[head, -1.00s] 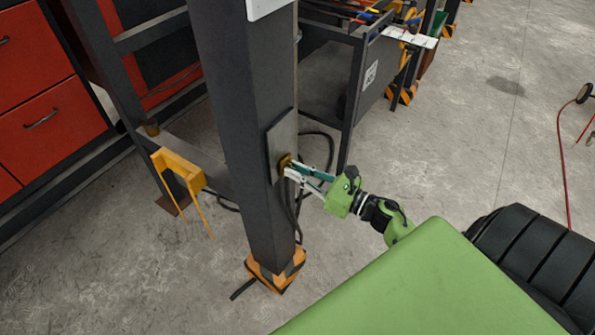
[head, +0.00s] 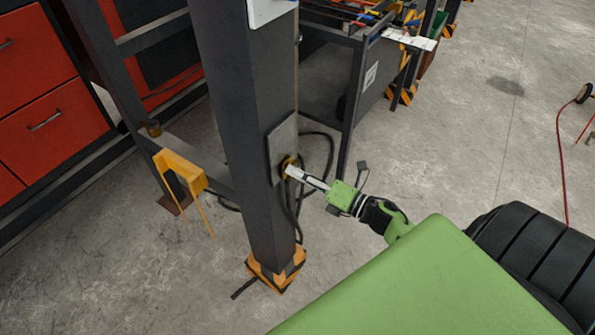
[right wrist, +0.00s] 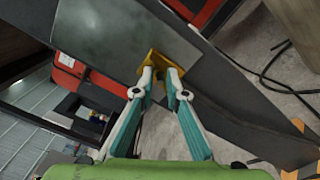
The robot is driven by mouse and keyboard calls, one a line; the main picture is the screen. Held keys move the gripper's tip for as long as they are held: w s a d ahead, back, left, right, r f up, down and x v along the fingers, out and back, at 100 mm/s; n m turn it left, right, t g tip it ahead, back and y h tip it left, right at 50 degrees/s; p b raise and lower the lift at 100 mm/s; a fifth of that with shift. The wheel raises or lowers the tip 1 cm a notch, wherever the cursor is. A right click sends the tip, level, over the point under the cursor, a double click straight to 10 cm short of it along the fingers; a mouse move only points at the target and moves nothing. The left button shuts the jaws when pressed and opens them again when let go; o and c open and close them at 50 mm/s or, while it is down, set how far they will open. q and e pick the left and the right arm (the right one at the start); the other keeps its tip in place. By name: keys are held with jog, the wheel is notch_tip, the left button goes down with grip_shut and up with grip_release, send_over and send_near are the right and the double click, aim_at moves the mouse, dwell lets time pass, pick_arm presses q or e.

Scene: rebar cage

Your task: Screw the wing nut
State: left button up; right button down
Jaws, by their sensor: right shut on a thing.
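The wing nut (head: 287,166) is a small brass-yellow piece on a grey plate (head: 283,137) fixed to the side of a dark steel post. My right gripper (head: 291,171) reaches it from the right in the head view, with its fingers shut on it. In the right wrist view the yellow wing nut (right wrist: 159,68) sits between the two fingertips (right wrist: 160,80), against the plate (right wrist: 118,45). The fingers partly cover the nut, and its thread is hidden. My left gripper is in neither view.
The dark post (head: 240,120) stands on an orange-striped foot (head: 276,272). A black cable (head: 330,150) hangs behind it. A yellow bracket (head: 182,170) is to its left, red drawers (head: 55,110) farther left. A tool cart (head: 372,80) stands behind. The floor at right is mostly clear.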

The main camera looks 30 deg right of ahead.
jog(key=n, duration=2.3)
jog(key=shift+d+f+n, duration=0.1)
jog(key=shift+d+n, duration=0.05)
jog(key=shift+n, duration=0.25)
dwell(2.0)
